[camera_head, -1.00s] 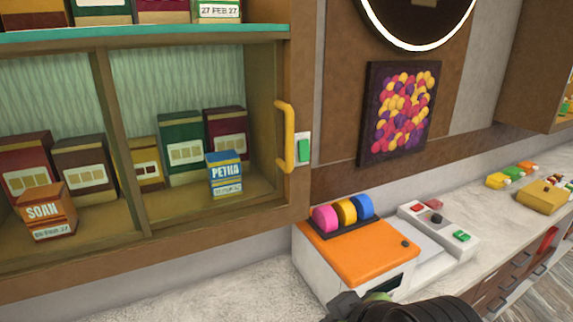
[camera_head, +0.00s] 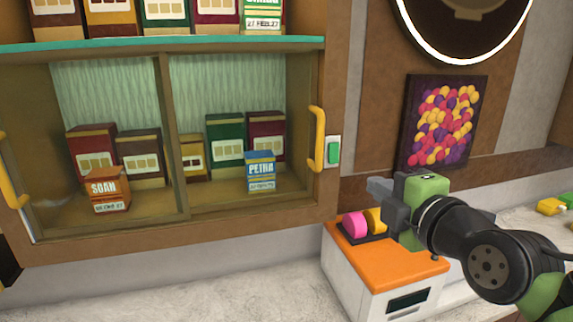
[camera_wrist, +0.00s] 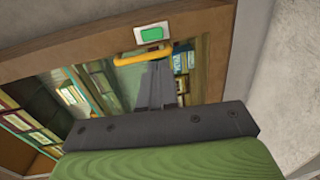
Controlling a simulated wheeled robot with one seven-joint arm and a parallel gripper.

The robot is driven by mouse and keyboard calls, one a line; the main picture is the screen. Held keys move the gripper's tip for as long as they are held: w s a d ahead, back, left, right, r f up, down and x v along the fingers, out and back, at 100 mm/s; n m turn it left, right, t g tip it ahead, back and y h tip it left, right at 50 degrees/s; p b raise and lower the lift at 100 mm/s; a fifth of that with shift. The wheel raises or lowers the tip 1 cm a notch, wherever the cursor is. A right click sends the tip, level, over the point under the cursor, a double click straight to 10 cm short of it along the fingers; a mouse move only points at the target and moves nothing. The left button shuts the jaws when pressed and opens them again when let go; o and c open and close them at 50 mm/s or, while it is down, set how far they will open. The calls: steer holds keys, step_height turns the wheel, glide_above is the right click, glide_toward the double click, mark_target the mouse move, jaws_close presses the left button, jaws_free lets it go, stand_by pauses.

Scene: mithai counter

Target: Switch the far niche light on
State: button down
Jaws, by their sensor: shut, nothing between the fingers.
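A green switch on a white plate (camera_head: 334,152) is set on the wooden frame, just right of a yellow handle (camera_head: 317,139). The switch also shows in the wrist view (camera_wrist: 152,34), above the handle (camera_wrist: 145,57). The niche (camera_head: 185,212) has a wooden frame and a pale green ribbed back, with boxes inside. I cannot tell whether its light is on. My gripper (camera_head: 372,187) is shut and empty, below and right of the switch and apart from it in the picture. Its fingers (camera_wrist: 157,68) point toward the handle and switch in the wrist view.
An orange-topped machine (camera_head: 385,262) with coloured rolls stands on the counter under my gripper. A second yellow handle (camera_head: 10,180) is at the niche's left. A SOAN box (camera_head: 107,190) and a PETHA box (camera_head: 260,171) stand inside. A picture (camera_head: 444,125) hangs on the right.

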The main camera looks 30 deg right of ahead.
mark_target(334, 163)
steer(key=p+x, duration=0.5)
steer(key=x, duration=0.8)
steer(key=shift+w+d, duration=0.1)
steer(key=shift+w, duration=0.15)
steer(key=shift+w+f, duration=0.1)
steer(key=shift+w, duration=0.15)
steer(key=shift+s, duration=0.1)
steer(key=shift+d+f+b, duration=0.1)
steer(key=shift+f+b, duration=0.35)
steer(key=shift+b, duration=0.8)
steer(key=shift+r, duration=0.3)
steer(key=shift+f, duration=0.1)
